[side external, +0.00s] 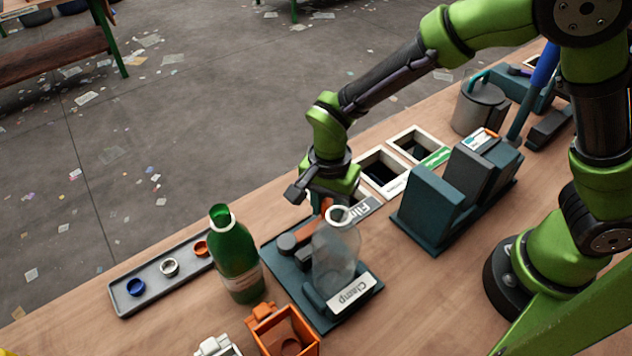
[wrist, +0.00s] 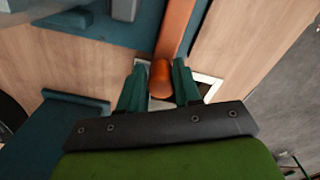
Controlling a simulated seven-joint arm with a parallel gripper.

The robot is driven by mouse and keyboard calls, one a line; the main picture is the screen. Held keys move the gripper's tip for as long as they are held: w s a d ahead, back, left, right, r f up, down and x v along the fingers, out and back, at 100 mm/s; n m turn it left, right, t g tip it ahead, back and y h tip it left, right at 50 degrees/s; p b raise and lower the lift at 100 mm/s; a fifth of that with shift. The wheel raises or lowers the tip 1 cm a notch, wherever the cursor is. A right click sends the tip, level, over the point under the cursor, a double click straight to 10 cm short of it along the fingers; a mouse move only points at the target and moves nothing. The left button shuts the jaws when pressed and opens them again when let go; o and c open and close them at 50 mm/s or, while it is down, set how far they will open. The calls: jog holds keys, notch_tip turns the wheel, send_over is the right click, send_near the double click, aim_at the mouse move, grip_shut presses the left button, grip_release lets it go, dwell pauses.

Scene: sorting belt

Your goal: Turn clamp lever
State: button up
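The clamp (side external: 300,290) is a dark teal fixture with a white "Clamp" label. A clear bottle (side external: 337,255) with a white rim stands upright in it. The orange clamp lever (side external: 307,236) lies at the clamp's far side, partly hidden by the bottle and my arm. In the wrist view the lever (wrist: 177,30) runs down from the top, and its rounded end sits between my two green fingers. My gripper (wrist: 160,72) appears closed on that end, with no clear gap on either side. In the side view my gripper (side external: 326,200) is low behind the bottle; its fingertips are mostly hidden.
A green bottle (side external: 233,258) stands left of the clamp, beside a grey tray (side external: 120,294) with coloured rings. An orange bin (side external: 308,340) is in front. A teal slotted block (side external: 430,200) and framed openings (side external: 398,180) lie to the right and behind.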

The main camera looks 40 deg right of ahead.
jog(key=o, duration=0.4)
notch_tip(320, 180, up, 17)
jog(key=shift+f, duration=0.1)
dwell(0.4)
jog(key=shift+w, duration=0.1)
jog(key=s+d+r+n+t, duration=0.1)
jog(key=s+d+n+t, duration=0.1)
jog(key=d, duration=0.3)
jog(key=s+d+r+n+t+y, duration=0.1)
jog(key=s+d+r+n+t, duration=0.1)
jog(key=d, duration=0.4)
jog(key=s+d+r+n+t+y, duration=0.1)
jog(key=s+d+n+t, duration=0.2)
jog(key=s+d+n, duration=0.1)
jog(key=shift+s+d+r+n, duration=0.2)
jog(key=shift+s+d, duration=0.15)
jog(key=shift+s, duration=0.15)
jog(key=shift+s+d+r+n, duration=0.1)
jog(key=shift+s+d+n, duration=0.15)
jog(key=shift+s, duration=0.25)
